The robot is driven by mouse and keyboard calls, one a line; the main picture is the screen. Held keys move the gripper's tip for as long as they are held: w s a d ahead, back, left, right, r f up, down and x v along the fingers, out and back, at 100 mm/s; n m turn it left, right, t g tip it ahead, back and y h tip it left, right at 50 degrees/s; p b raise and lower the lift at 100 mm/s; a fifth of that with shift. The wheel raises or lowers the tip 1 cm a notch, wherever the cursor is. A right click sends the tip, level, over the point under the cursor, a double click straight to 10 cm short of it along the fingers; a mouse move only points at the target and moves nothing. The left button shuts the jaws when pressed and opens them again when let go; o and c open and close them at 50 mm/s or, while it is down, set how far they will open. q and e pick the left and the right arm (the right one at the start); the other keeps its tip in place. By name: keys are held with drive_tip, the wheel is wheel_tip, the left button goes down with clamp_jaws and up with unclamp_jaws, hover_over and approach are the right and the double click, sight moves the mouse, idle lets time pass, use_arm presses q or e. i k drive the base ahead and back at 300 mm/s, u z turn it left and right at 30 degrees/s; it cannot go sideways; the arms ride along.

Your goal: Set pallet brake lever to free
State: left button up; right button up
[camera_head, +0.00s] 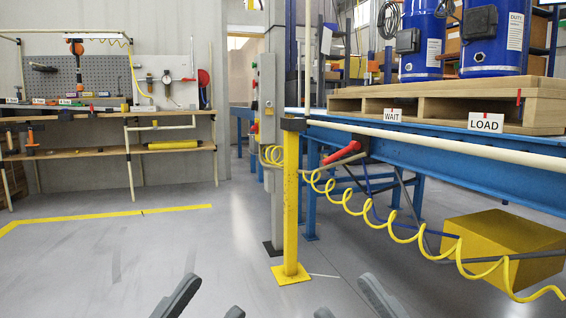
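A lever with a red grip (343,152) sits under the near side of the blue conveyor frame (440,158), right of the yellow post. Its grip slants up to the right. I see no readable position mark beside it. A wooden pallet (455,100) carrying blue compressors (492,38) rests on the conveyor above and to the right. My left gripper (208,298) and my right gripper (347,297) show only their fingertips at the bottom edge. Both have fingers spread apart with nothing between them, well below and apart from the lever.
A yellow post (291,205) stands just left of the lever. A coiled yellow hose (372,216) hangs in front of the conveyor, near the lever. A yellow box (503,246) is underneath. A workbench (90,153) stands at the back left; the floor (130,255) between is clear.

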sight(353, 145)
drive_tip(key=u, duration=1.3)
drive_tip(key=i, duration=0.35)
drive_tip(key=z, duration=0.85)
drive_tip(key=i, duration=1.65)
drive_tip(key=z, duration=1.95)
drive_tip(key=i, duration=1.05)
drive_tip(key=z, duration=0.15)
